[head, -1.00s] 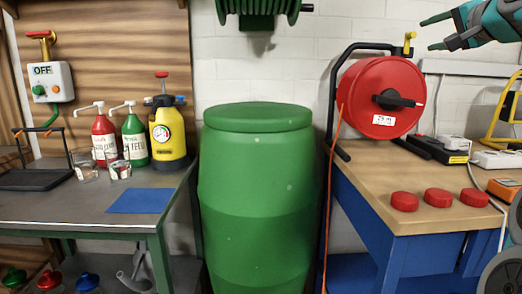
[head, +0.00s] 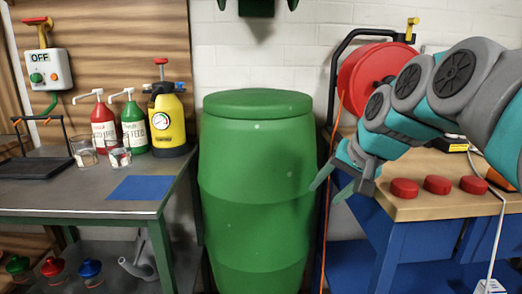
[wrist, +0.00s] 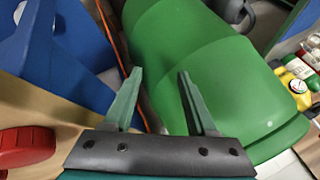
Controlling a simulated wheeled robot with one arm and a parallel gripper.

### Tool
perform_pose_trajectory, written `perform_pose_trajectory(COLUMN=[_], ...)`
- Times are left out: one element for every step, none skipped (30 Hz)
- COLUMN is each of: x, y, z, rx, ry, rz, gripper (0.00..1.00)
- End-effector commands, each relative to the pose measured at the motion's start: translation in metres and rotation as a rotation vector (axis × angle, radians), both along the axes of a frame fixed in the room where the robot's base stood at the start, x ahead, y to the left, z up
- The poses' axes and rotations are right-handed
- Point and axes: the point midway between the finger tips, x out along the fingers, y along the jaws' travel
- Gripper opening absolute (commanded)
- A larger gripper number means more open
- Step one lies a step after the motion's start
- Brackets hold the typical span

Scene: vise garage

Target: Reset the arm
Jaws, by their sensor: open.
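My gripper (head: 336,188) is open and empty in the head view. It hangs in front of the left edge of the right-hand workbench, just right of the green barrel (head: 257,190). In the wrist view its two fingers (wrist: 157,95) stand apart with nothing between them. The green barrel (wrist: 215,70) fills the space beyond them. My arm crosses the right side of the head view and hides part of the red hose reel (head: 362,75) and the bench behind it.
The right bench (head: 430,210) bears several red pucks (head: 404,188) near its front edge. An orange cord (head: 324,225) hangs between barrel and bench. The left bench (head: 60,200) holds a blue mat (head: 139,188), pump bottles (head: 103,125), a yellow sprayer (head: 167,125) and glasses (head: 119,156).

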Motion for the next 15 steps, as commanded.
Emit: perform_pose_trajectory(x=[-0.023,-0.035,-0.052,-0.066,-0.079,-0.098,-0.112,-0.126,-0.147,-0.161,-0.177,-0.196,-0.211,-0.225,-0.241], y=[0.008,0.011,0.014,0.016,0.017,0.018,0.019,0.018,0.017,0.016,0.015,0.012,0.010,0.008,0.005], z=[-0.023,-0.037,-0.055,-0.069,-0.080,-0.098,-0.110,-0.122,-0.139,-0.149,-0.161,-0.174,-0.184,-0.193,-0.203], rx=[-0.034,-0.057,-0.082,-0.101,-0.121,-0.146,-0.164,-0.184,-0.209,-0.225,-0.242,-0.263,-0.276,-0.289,-0.307], ry=[0.050,0.080,0.120,0.152,0.178,0.219,0.248,0.279,0.320,0.346,0.379,0.416,0.445,0.472,0.502], rz=[0.035,0.054,0.080,0.099,0.119,0.144,0.165,0.183,0.207,0.225,0.242,0.266,0.283,0.298,0.317], gripper=[0.57,0.57,0.57,0.57,0.57,0.57,0.57,0.57,0.57,0.57,0.57,0.57,0.57,0.57,0.57])
